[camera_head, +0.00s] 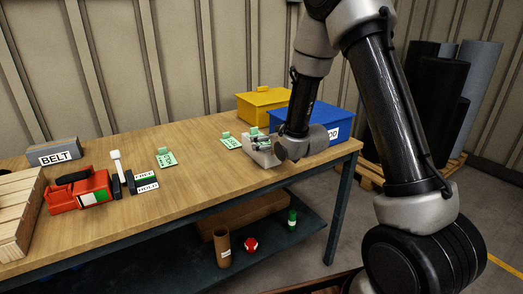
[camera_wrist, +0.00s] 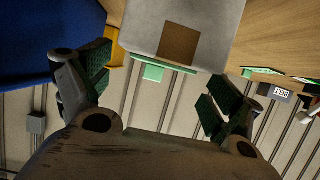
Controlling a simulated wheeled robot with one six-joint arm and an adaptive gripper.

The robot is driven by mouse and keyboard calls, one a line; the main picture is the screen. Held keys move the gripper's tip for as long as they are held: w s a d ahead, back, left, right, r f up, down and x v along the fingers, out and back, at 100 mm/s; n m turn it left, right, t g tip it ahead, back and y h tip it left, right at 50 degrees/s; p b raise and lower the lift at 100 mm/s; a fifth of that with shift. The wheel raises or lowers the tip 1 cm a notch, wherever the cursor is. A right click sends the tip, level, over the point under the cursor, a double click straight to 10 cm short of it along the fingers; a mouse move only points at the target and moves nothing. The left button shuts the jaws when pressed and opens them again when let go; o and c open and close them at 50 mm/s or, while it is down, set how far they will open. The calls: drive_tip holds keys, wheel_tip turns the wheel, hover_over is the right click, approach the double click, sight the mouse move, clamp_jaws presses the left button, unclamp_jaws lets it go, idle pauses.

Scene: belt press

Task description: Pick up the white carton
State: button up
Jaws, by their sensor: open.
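The white carton (camera_head: 262,158) stands on the workbench near its right end, partly hidden by my gripper. In the wrist view the carton (camera_wrist: 215,28) fills the top middle, pale grey-white with a brown square on its near face. My gripper (camera_head: 262,141) is over the carton in the head view. In the wrist view my gripper (camera_wrist: 157,88) has its green-padded fingers spread wide, with nothing between the pads. The carton's edge lies just above the gap between them. Whether a finger touches the carton cannot be told.
A blue bin (camera_head: 325,122) stands close beside my gripper, with a yellow bin (camera_head: 262,103) behind it. Green tags (camera_head: 231,142) lie left of the carton. A red tool (camera_head: 78,192) and a grey BELT box (camera_head: 53,153) are farther left. The bench front is clear.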

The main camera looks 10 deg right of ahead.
drive_tip(key=x, duration=0.3)
drive_tip(key=shift+w+f, duration=0.2)
drive_tip(key=shift+f, duration=0.05)
drive_tip(key=shift+c, duration=0.4)
drive_tip(key=c, duration=1.5)
wheel_tip(320, 180, up, 10)
